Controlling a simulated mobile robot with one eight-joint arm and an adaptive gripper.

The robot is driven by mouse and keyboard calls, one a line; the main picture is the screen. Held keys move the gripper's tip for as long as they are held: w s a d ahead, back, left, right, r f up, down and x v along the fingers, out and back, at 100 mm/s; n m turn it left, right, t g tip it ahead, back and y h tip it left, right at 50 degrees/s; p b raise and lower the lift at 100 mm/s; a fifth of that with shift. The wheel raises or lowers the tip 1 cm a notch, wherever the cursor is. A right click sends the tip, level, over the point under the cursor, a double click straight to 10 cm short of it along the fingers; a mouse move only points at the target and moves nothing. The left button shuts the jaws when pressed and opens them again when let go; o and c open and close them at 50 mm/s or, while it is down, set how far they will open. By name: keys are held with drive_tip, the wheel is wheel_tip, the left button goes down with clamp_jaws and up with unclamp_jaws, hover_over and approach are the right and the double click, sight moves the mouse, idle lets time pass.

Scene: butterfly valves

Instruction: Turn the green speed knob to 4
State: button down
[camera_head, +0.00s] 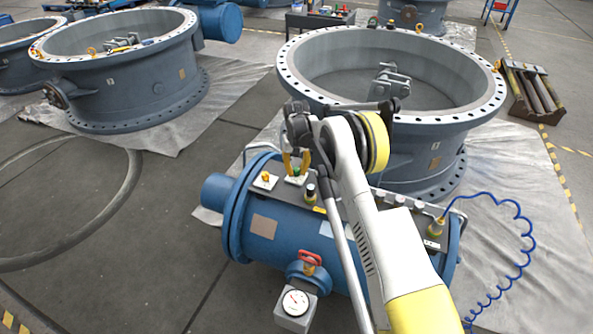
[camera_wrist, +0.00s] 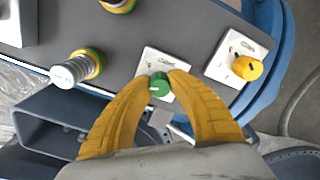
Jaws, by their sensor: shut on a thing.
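The green speed knob (camera_wrist: 159,84) sits on a white plate (camera_wrist: 150,65) with small markings, on the dark top panel of a blue cylinder. My gripper (camera_wrist: 159,80) has its yellow fingertips on either side of the knob and is shut on it. A pale pointer line shows on the knob; the numbers on the plate are too small to read. In the head view the green knob (camera_head: 296,171) shows between the yellow fingers of my gripper (camera_head: 296,160).
A yellow knob (camera_wrist: 247,67) on its own white plate is to the right in the wrist view. A silver fitting with a green and yellow collar (camera_wrist: 78,68) is to the left. A red-handled valve (camera_head: 310,259) and a gauge (camera_head: 295,302) are on the blue cylinder's front. A large flanged ring (camera_head: 430,160) stands behind.

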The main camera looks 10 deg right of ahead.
sight(297, 169)
drive_tip(key=shift+n, duration=1.1)
drive_tip(key=c, duration=1.2)
unclamp_jaws()
wheel_tip(297, 169, up, 12)
drive_tip(key=shift+r, duration=0.1)
